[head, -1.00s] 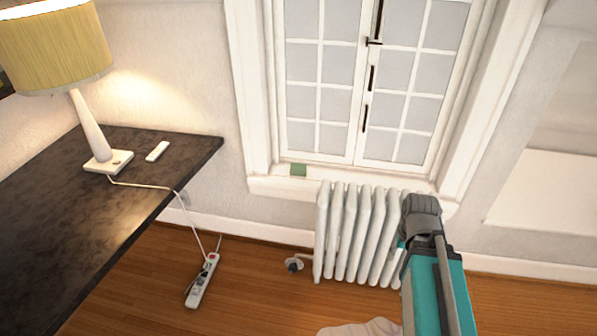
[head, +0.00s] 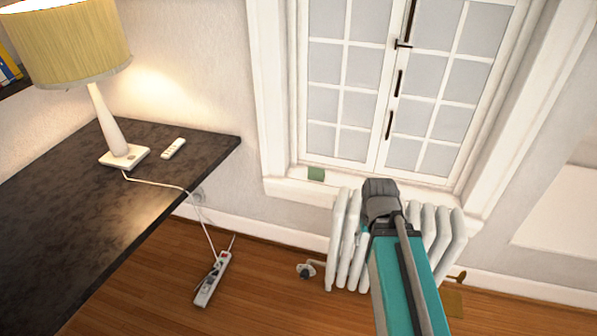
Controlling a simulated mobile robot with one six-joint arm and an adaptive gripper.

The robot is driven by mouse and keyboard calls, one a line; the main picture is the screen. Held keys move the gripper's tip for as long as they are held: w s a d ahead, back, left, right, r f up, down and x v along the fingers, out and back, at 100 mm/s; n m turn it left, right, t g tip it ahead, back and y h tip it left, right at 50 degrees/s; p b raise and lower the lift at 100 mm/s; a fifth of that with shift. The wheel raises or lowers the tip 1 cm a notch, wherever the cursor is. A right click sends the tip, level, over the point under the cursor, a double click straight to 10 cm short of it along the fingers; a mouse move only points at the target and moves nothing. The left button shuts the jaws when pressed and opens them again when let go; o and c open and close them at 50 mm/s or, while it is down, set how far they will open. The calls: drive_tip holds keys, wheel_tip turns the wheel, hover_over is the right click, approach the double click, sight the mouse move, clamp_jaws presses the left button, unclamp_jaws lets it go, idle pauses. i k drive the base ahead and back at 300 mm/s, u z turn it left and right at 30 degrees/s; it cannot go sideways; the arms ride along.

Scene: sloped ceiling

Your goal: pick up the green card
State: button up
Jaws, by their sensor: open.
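The green card (head: 316,174) is a small flat green piece at the left end of the white window sill (head: 290,190), close to the window frame. Nothing covers it in the head view. My teal and grey arm rises from the bottom of the picture, and its dark joint stands to the right of the card and lower, in front of the radiator. My gripper does not show; the arm seems to hide it. The gap between gripper and card cannot be judged.
A white radiator (head: 343,240) stands under the sill, partly behind my arm. A dark table (head: 60,215) on the left bears a lamp (head: 112,125) and a white remote (head: 173,149). A power strip (head: 212,280) lies on the wooden floor, its cord running up to the table.

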sight(315, 174)
drive_tip(key=u, duration=0.4)
drive_tip(key=i, duration=1.15)
drive_tip(key=z, duration=0.25)
